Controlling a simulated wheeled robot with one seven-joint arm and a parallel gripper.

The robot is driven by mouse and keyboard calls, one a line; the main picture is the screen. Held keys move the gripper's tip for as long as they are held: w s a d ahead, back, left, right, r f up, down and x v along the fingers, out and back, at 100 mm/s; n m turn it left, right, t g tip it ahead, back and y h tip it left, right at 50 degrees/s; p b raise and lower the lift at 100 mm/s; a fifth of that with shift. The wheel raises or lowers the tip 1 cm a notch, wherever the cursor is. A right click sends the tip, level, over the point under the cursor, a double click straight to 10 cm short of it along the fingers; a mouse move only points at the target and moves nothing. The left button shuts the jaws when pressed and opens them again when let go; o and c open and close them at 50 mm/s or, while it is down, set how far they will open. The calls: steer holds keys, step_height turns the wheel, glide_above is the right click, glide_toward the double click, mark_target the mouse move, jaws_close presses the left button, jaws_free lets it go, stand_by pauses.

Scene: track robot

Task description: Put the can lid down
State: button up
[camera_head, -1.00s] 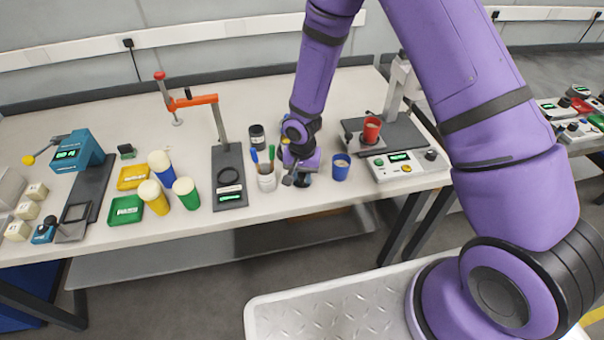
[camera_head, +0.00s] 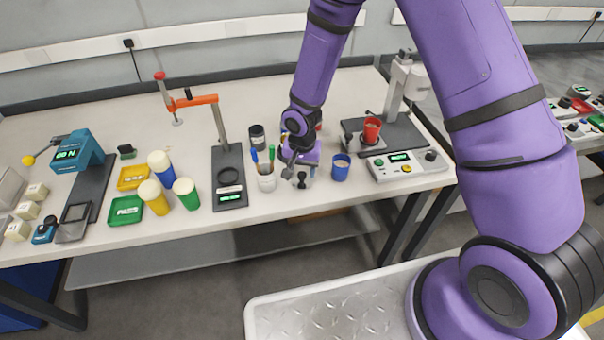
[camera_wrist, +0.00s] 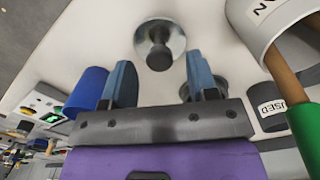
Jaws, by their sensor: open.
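A round silver lid (camera_wrist: 172,30) with a dark knob lies on the white table top just beyond my fingertips in the wrist view. It appears small and partly hidden at the front of the table in the head view (camera_head: 302,181). My gripper (camera_wrist: 158,72) is open, with its two blue-grey fingers apart and nothing between them. The lid is clear of both fingers. In the head view my gripper (camera_head: 298,170) is low over the table. A second round grey thing (camera_wrist: 212,88) is partly hidden behind the right finger; I cannot tell what it is.
A blue cup (camera_head: 340,168) stands just right of my gripper. A white holder with brushes (camera_head: 267,181) stands close on the left, with a dark jar (camera_head: 257,137) behind it. A press with a red cup (camera_head: 372,129) is further right. The table's front edge is near.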

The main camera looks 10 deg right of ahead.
step_height(320, 180, up, 10)
step_height(320, 180, up, 13)
steer(key=n+t, duration=0.1)
steer(key=t, duration=0.1)
glide_above(302, 173)
steer(key=s+d, duration=0.2)
steer(key=d, duration=0.4)
steer(key=s+d+r+n, duration=0.1)
steer(key=s+d+r, duration=0.45)
steer(key=r, duration=0.45)
steer(key=s+d+r+n+t, duration=0.1)
steer(key=s+d+r, duration=0.1)
steer(key=s+r, duration=0.3)
steer(key=s+d+r+n+t, duration=0.1)
steer(key=s+r, duration=0.4)
steer(key=s, duration=0.8)
steer(key=d+t, duration=0.1)
steer(key=d, duration=0.1)
steer(key=shift+s+d, duration=0.15)
steer(key=shift+d, duration=0.2)
